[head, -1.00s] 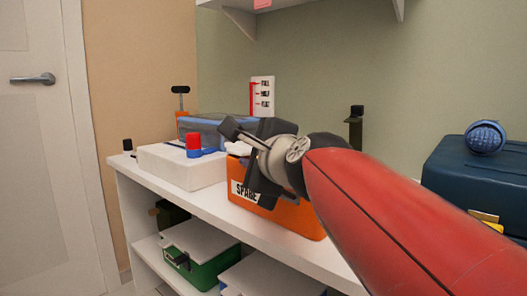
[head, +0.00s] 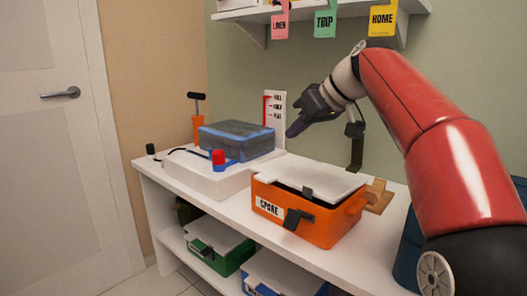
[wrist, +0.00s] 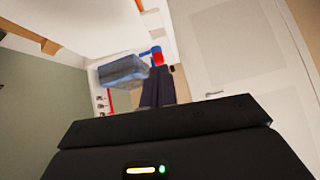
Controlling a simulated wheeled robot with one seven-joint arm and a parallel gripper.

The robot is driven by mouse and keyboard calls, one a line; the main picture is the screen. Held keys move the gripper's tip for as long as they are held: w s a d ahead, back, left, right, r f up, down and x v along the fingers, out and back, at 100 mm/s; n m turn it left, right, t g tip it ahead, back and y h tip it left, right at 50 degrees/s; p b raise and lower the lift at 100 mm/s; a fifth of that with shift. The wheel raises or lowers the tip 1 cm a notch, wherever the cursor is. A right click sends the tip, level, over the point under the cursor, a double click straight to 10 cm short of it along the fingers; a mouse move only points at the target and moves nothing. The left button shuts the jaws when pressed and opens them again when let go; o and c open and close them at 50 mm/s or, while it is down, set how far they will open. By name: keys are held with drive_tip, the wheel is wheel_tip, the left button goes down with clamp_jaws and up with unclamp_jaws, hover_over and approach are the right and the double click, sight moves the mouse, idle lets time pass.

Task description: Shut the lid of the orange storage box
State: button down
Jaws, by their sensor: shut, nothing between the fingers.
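The orange storage box (head: 330,232), labelled SPARE, stands on the white bench top. Its white lid (head: 310,177) lies over the top, roughly level. A dark gap shows under the lid along its near right edge, so I cannot tell whether it is fully down. A dark latch (head: 297,219) hangs open-looking on the front face. My gripper (head: 291,132) is above and behind the box, clear of the lid, shut and empty, pointing down-left. Its dark fingers also show in the wrist view (wrist: 157,88).
A blue-grey case (head: 237,141) sits on a white block (head: 205,176) left of the box, with a red-topped item (head: 218,158) in front. A wooden piece (head: 378,196) stands right of the box. A shelf with hanging tags (head: 325,24) is overhead. Green and blue boxes are below.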

hover_over(267, 179)
drive_tip(key=f, duration=0.7)
drive_tip(key=shift+w+d+f+b, duration=0.15)
drive_tip(key=shift+w+d+b, duration=0.05)
drive_tip(key=shift+d+b, duration=0.2)
wheel_tip(267, 179, down, 2)
drive_tip(key=shift+s+f+b, duration=0.1)
drive_tip(key=shift+f+b, duration=0.15)
drive_tip(key=shift+b, duration=0.15)
drive_tip(key=shift+f, duration=0.6)
drive_tip(key=shift+f, duration=0.1)
drive_tip(key=b, duration=0.1)
drive_tip(key=f+b, duration=0.2)
drive_tip(key=shift+s+a+f+n+t+h+b, duration=0.2)
drive_tip(key=shift+s+n+t+h+b, duration=0.1)
drive_tip(key=shift+t, duration=0.1)
drive_tip(key=shift+r, duration=0.1)
